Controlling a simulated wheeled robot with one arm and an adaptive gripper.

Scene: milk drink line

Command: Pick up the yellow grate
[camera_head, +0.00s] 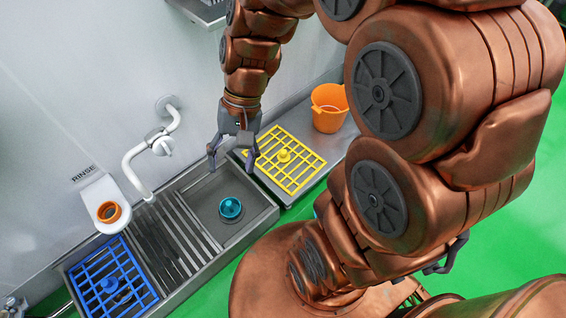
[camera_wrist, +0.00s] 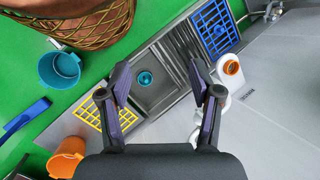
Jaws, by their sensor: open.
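The yellow grate (camera_head: 302,167) lies flat on the steel counter to the right of the sink in the head view, with a round yellow knob (camera_head: 284,155) in its middle. In the wrist view the grate (camera_wrist: 88,106) is at the left, partly hidden behind one finger. My gripper (camera_head: 232,160) is open and empty above the edge between sink and counter, at the grate's left side. It also shows in the wrist view (camera_wrist: 165,95), fingers spread over the sink. No finger appears closed on the grate.
An orange bucket (camera_head: 329,108) stands behind the grate. The sink (camera_head: 203,193) holds a teal round piece (camera_head: 230,208). A blue grate (camera_head: 100,272) lies at the far left, near an orange ring (camera_head: 109,211) on a white holder. A teal bucket (camera_wrist: 60,70) is on the green floor.

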